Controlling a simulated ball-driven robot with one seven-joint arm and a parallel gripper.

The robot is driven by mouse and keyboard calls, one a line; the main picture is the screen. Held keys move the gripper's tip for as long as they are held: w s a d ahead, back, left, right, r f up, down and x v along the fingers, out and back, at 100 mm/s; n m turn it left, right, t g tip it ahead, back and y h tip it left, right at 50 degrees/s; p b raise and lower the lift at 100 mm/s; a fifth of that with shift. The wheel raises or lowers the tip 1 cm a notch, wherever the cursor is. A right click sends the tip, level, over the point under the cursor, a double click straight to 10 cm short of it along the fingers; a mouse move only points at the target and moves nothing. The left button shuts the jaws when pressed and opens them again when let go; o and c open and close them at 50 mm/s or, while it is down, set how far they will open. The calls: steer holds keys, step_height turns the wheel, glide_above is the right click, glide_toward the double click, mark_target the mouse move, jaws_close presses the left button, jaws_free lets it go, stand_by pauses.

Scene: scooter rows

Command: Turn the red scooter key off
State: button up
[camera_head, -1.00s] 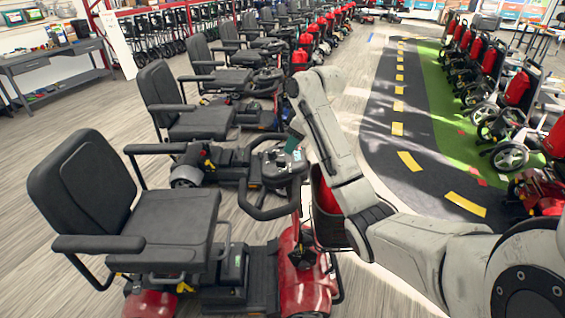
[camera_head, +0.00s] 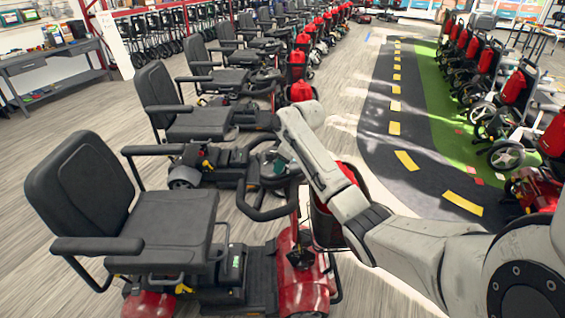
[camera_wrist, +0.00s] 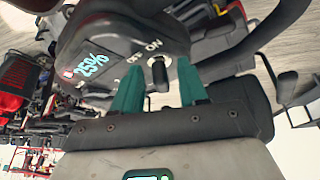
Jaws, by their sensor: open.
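The red scooter (camera_head: 303,285) stands nearest, with a black seat and a dark tiller and handlebar. Its console (camera_wrist: 125,40) fills the upper part of the wrist view, showing a blue "25%" display and the letters OFF and ON. The key (camera_wrist: 159,73) is a small dark upright piece just below those letters. My gripper (camera_wrist: 160,85) has two teal fingers, spread apart, one on each side of the key. I cannot tell whether either finger touches it.
More scooters with black seats (camera_head: 168,100) stand in a row behind. A dark road mat with yellow dashes (camera_head: 405,160) lies to the right. Red-backed wheeled chairs (camera_head: 515,90) line the far right. A grey workbench (camera_head: 55,65) stands at the far left.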

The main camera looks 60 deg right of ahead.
jaws_close()
stand_by(0.4)
